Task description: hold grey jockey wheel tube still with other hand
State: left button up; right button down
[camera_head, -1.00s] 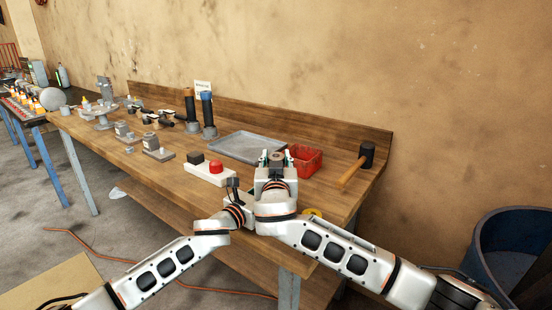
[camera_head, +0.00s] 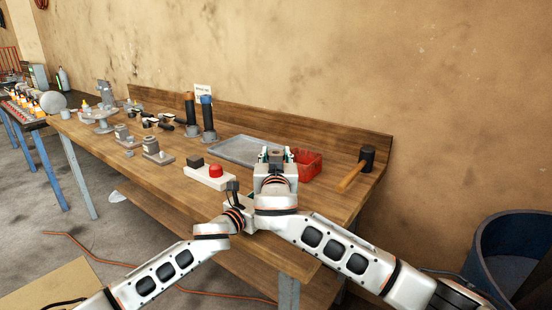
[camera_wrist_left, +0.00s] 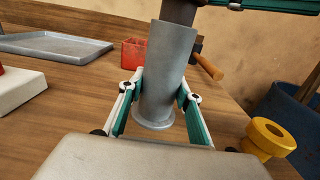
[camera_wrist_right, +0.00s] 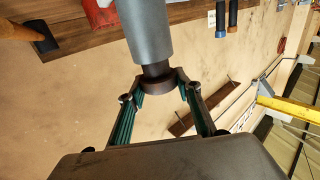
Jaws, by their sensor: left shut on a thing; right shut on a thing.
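The grey jockey wheel tube (camera_wrist_left: 165,75) stands nearly upright in the left wrist view, with a flared rim at its lower end. My left gripper (camera_wrist_left: 160,86) is shut around its lower part. A dark round collar (camera_wrist_right: 158,90) sits at the tube's other end in the right wrist view. My right gripper (camera_wrist_right: 160,82) is shut on this collar, above the left gripper. The tube also shows there (camera_wrist_right: 145,30). In the head view my right gripper (camera_head: 276,156) shows over the near end of the bench; my right wrist hides the left fingers and most of the tube.
The wooden bench (camera_head: 330,190) holds a grey tray (camera_head: 245,150), a red bin (camera_head: 306,164), a mallet (camera_head: 357,168) and a white box with a red button (camera_head: 212,175). Other parts stand farther left. A yellow ring-shaped piece (camera_wrist_left: 267,138) is close by at right in the left wrist view.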

aim_at(276, 154)
pick_arm(q)
jog(key=shift+f, duration=0.15)
pick_arm(e)
jog(key=shift+r, duration=0.4)
jog(key=shift+r, duration=2.3)
pick_arm(q)
jog(key=o, duration=1.4)
jog(key=shift+o, duration=0.2)
jog(key=shift+s, duration=0.1)
